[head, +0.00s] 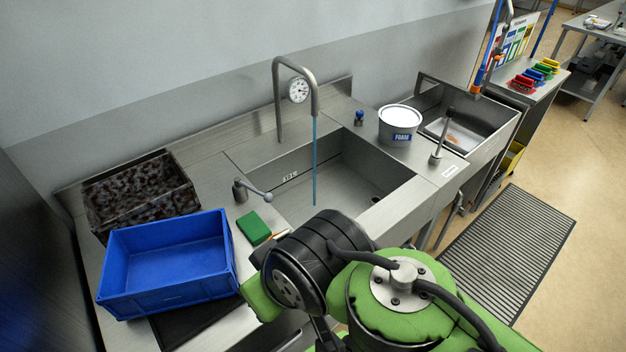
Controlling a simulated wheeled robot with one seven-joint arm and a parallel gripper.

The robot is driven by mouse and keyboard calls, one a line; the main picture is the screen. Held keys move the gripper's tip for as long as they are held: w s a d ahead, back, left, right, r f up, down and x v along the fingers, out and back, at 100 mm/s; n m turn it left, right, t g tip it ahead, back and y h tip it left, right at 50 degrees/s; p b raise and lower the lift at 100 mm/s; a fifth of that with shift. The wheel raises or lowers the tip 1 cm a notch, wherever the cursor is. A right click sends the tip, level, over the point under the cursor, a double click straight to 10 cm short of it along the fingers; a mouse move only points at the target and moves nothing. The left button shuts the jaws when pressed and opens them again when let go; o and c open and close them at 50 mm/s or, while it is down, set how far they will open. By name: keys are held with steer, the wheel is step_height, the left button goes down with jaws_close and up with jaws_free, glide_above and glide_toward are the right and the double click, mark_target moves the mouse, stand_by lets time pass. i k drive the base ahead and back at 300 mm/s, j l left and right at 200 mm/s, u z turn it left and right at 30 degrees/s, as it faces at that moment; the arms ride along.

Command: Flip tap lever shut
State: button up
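A steel gooseneck tap (277,100) stands behind the sink basin (345,185), and a thin blue stream of water (314,160) runs from its spout into the basin. A short post with a lever (256,191) stands on the counter left of the basin; the lever points right, toward the basin, and ends in a round knob. A second, upright lever (438,138) with a dark top stands right of the basin. My green and black arm fills the lower middle of the head view, in front of the basin. My gripper cannot be seen.
A blue crate (170,262), a mottled dark bin (140,195) and a green sponge (253,228) lie left of the sink. A white tub (401,122) stands at the basin's back right. A ribbed floor mat (510,250) lies at the right.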

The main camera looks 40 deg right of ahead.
mark_target(268, 197)
steer(key=z, duration=0.7)
steer(key=l+u, duration=0.15)
steer(key=u, duration=0.3)
steer(key=l+u, duration=0.2)
steer(key=u, duration=0.3)
steer(key=l+u, duration=0.2)
steer(key=u, duration=0.25)
steer(key=l+u, duration=0.15)
steer(key=u, duration=0.3)
